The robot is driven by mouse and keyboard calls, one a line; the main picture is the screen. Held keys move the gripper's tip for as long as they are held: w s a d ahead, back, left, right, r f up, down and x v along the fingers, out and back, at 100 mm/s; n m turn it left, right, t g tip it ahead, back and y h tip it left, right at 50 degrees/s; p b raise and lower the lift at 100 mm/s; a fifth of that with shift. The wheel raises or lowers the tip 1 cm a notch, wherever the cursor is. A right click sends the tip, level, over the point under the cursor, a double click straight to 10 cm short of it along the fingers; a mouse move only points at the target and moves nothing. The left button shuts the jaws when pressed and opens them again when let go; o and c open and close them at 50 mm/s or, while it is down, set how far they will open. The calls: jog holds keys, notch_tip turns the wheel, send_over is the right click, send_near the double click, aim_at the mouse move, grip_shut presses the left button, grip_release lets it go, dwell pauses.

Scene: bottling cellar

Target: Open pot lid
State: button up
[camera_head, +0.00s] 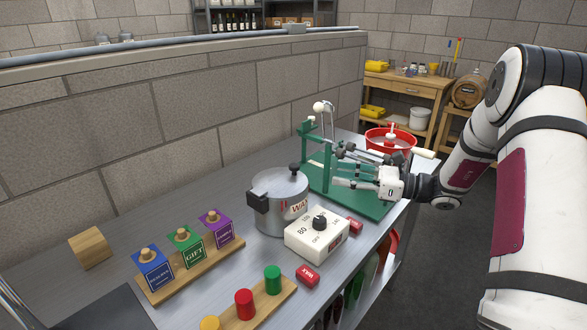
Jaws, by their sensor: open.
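The pot (272,215) is a silver metal pot labelled WAX, with a dark side handle at its left. It stands upright on the metal bench. Its grey lid (277,184) lies on top, with a dark knob (294,167) at the rim side away from me. My gripper (338,166) reaches in from the right, its fingers pointing left toward the lid. It is open and empty, to the right of the pot and apart from the knob. It overlaps a green stand in the picture.
The green bottling stand (374,206) is behind and right of the pot. A white dial box (317,240) stands close in front. Labelled blocks (187,248) sit on a wooden board at left. A red bowl (375,136) is behind my gripper. The bench's left part has free room.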

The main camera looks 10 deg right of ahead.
aim_at(294, 165)
jog(key=x, duration=1.3)
jog(key=shift+w+a+p, duration=0.2)
jog(key=shift+w+p, duration=0.1)
grip_shut()
